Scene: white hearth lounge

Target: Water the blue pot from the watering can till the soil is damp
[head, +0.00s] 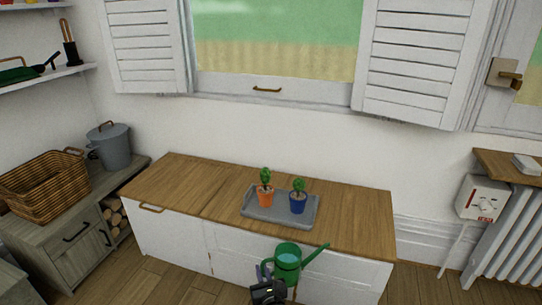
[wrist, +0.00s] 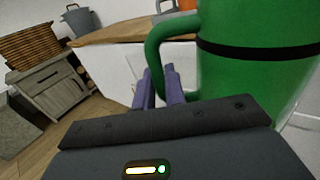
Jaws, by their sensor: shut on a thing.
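The green watering can (head: 288,262) hangs in front of the wooden cabinet top, upright, with water visible inside and its spout pointing up to the right. My gripper (head: 266,274) is shut on its handle; the handle (wrist: 155,50) and can body (wrist: 255,75) fill much of the wrist view, with my gripper's fingers (wrist: 160,90) at the handle. The blue pot (head: 298,205) with a small green plant stands on the right part of a grey tray (head: 255,220). How damp its soil is cannot be told. The spout tip is apart from the pot, to its lower right.
An orange pot (head: 265,198) with a plant stands left of the blue pot on the tray. The wooden top (head: 190,185) is clear left of the tray. A wicker basket (head: 42,188) and grey lidded pot (head: 110,148) stand far left. A window with shutters is behind.

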